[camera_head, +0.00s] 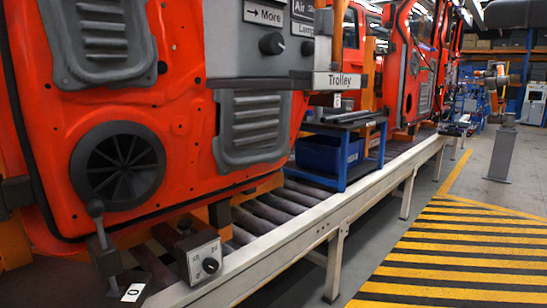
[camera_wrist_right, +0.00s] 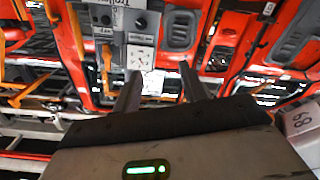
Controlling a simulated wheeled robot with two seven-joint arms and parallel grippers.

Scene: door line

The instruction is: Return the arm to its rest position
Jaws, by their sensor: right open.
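My right gripper (camera_wrist_right: 158,85) shows in the right wrist view with its two dark fingers apart and nothing between them. In the head view I make out no gripper clearly. A red door (camera_head: 185,100) with grey vents and a round black speaker grille (camera_head: 118,165) fills the left of that view. My left gripper is in neither view.
A roller conveyor (camera_head: 300,220) runs away to the right. On it stands a blue trolley (camera_head: 335,150). A lever (camera_head: 100,235) and a knob box (camera_head: 200,258) sit at the near left. A grey post (camera_head: 502,150) stands at right. The yellow-black striped floor (camera_head: 460,260) is clear.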

